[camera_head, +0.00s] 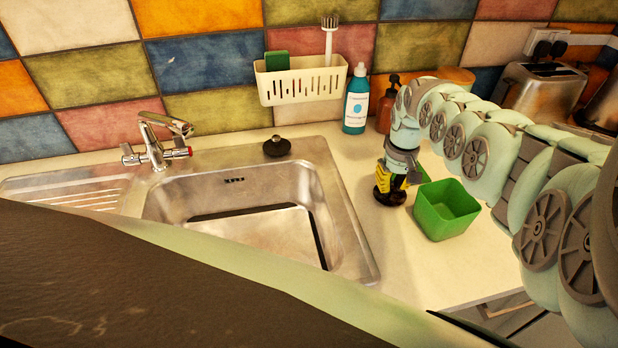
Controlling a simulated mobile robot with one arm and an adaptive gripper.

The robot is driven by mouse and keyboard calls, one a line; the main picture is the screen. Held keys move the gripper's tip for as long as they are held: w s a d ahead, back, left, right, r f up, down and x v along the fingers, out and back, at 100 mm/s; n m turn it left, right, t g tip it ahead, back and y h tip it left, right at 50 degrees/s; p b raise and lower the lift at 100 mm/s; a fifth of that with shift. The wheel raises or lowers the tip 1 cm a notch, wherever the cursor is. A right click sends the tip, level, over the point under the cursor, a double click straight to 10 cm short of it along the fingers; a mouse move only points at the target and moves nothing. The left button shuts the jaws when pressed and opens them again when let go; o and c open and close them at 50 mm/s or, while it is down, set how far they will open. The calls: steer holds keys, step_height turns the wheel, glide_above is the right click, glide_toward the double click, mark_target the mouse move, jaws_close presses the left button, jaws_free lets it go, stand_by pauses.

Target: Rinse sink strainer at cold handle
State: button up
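A chrome tap (157,140) stands behind the sink basin (240,205), its spout pointing right. It has a left handle (131,156) and a right handle (178,152); red shows on the right one, and I cannot tell which is cold. A small dark round piece with a knob (277,147), possibly the strainer, sits on the sink's back rim. My gripper (390,194), yellow and black, points down at the counter right of the sink, beside the green container. A dark rounded shape shows at its fingertips; I cannot tell whether it is fingers or a held thing. No water stream is visible.
A green open container (445,209) stands just right of my gripper. A blue bottle (356,98), a brown pump bottle (387,106) and a toaster (540,90) stand along the back. A white caddy (300,83) with a brush and sponge is on the wall. The basin looks empty.

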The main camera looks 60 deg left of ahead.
steer(key=o, duration=0.4)
steer(key=shift+r, duration=0.15)
